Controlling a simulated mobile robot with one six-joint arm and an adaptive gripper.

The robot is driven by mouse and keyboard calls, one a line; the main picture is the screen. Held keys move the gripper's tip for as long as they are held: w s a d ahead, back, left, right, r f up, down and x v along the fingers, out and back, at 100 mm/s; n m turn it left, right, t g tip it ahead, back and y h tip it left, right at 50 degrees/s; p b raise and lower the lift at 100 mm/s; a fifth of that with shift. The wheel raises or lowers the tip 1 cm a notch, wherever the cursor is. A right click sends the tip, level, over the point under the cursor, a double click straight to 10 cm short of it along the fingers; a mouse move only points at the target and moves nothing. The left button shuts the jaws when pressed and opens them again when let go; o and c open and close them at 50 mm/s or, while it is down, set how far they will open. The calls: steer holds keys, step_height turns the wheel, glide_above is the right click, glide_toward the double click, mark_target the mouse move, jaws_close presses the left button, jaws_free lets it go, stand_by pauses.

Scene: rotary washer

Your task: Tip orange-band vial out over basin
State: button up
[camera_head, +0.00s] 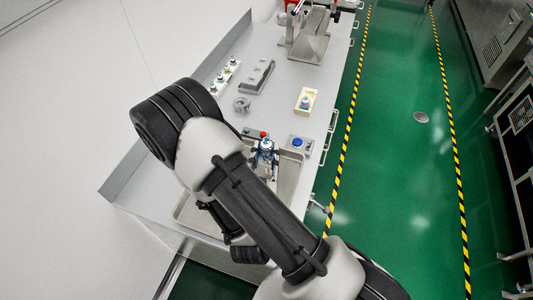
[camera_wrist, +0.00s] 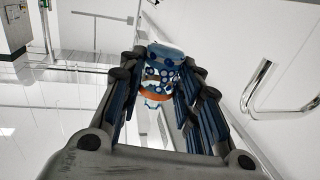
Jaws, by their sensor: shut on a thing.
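My gripper (camera_wrist: 165,75) is shut on the orange-band vial (camera_wrist: 155,95) in the wrist view. The vial is pale with blue dots, a light blue end and an orange band; the blue fingers flank it. In the head view my gripper (camera_head: 264,152) is over the metal basin (camera_head: 290,170), near its far side. My arm hides much of the basin. The vial is too small there to tell its exact tilt, and no contents can be made out.
Beyond the basin stand a blue-button box (camera_head: 297,142), a cream block with a vial (camera_head: 305,101), a grey ring-like part (camera_head: 241,104), a dark grey tray (camera_head: 257,76) and a white rack with several vials (camera_head: 225,77). A metal machine (camera_head: 309,40) stands at the back.

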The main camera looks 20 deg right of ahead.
step_height(320, 180, down, 9)
steer(key=a+b, duration=0.1)
steer(key=b, duration=0.6)
steer(key=shift+a+r+b, duration=0.2)
steer(key=shift+b, duration=0.2)
steer(key=shift+r+g+p, duration=0.25)
steer(key=shift+g+p, duration=0.05)
steer(key=shift+p, duration=0.6)
steer(key=g+y+p, duration=0.1)
steer(key=p, duration=0.2)
steer(key=g+y+p, duration=0.1)
steer(key=g+p, duration=0.1)
steer(key=p, duration=0.1)
steer(key=shift+r+m+p, duration=0.25)
steer(key=shift+m+p, duration=0.1)
steer(key=shift+m, duration=0.05)
steer(key=g+y+p, duration=0.1)
steer(key=g, duration=0.1)
steer(key=g+y+p, duration=0.1)
steer(key=g+p, duration=0.1)
steer(key=shift+w+d+r+m+g+y, duration=0.1)
steer(key=shift+w+d+m+g+y, duration=0.1)
steer(key=shift+m+g+y, duration=0.2)
